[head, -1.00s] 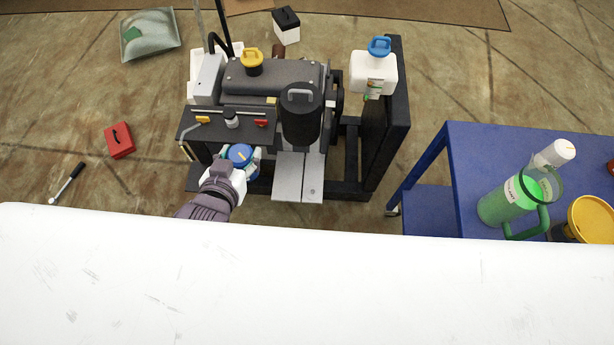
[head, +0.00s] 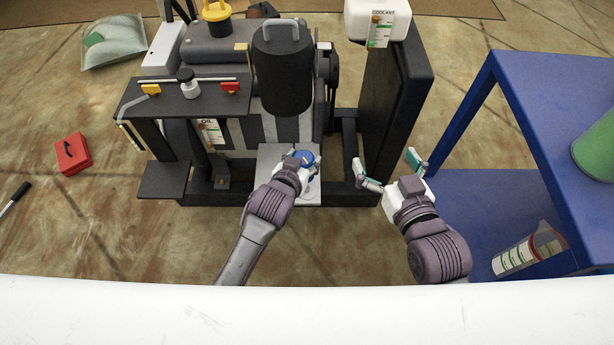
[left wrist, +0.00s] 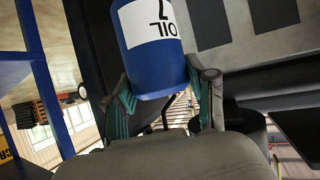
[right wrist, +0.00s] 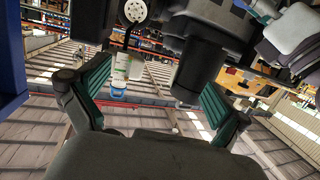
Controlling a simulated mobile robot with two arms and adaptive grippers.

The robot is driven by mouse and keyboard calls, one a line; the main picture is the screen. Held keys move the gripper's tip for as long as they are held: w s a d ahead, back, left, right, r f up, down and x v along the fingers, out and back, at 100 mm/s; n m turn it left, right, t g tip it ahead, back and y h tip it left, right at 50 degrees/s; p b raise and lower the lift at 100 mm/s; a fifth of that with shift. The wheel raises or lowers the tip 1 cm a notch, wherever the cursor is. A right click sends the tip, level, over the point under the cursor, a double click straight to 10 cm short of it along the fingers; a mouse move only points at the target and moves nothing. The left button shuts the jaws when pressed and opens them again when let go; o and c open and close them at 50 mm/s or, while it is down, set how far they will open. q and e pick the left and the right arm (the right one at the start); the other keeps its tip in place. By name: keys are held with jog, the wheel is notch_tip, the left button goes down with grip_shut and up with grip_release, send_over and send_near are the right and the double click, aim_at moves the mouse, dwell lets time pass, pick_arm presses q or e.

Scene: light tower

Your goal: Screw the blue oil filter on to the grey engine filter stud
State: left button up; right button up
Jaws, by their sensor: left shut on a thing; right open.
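The blue oil filter (head: 305,157) is held in my left gripper (head: 297,163), low in front of the engine by the pale grey plate. In the left wrist view the filter (left wrist: 152,50) shows its white OIL label between the teal finger pads of my left gripper (left wrist: 162,105). The grey engine (head: 218,52) stands behind it, with a large dark cylinder (head: 283,70) above the plate. I cannot make out the filter stud. My right gripper (head: 388,162) is open and empty, to the right of the filter; its spread fingers (right wrist: 152,98) show in the right wrist view.
The pale grey plate (head: 272,152) lies under the left gripper area. A black frame post (head: 395,100) carries the white coolant tank (head: 378,20) at right. A blue table (head: 525,90) stands further right. A red box (head: 73,153) lies on the floor at left.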

pick_arm(q)
jog(key=shift+w+d+f+b, duration=0.2)
jog(key=shift+d+f+b, duration=0.05)
jog(key=shift+f, duration=0.25)
jog(key=shift+w+d+f+b, duration=0.2)
jog(key=shift+f, duration=0.3)
pick_arm(e)
jog(key=shift+s+r+t, duration=0.2)
jog(key=shift+r, duration=0.4)
jog(key=shift+s+r+t, duration=0.2)
jog(key=shift+r, duration=0.35)
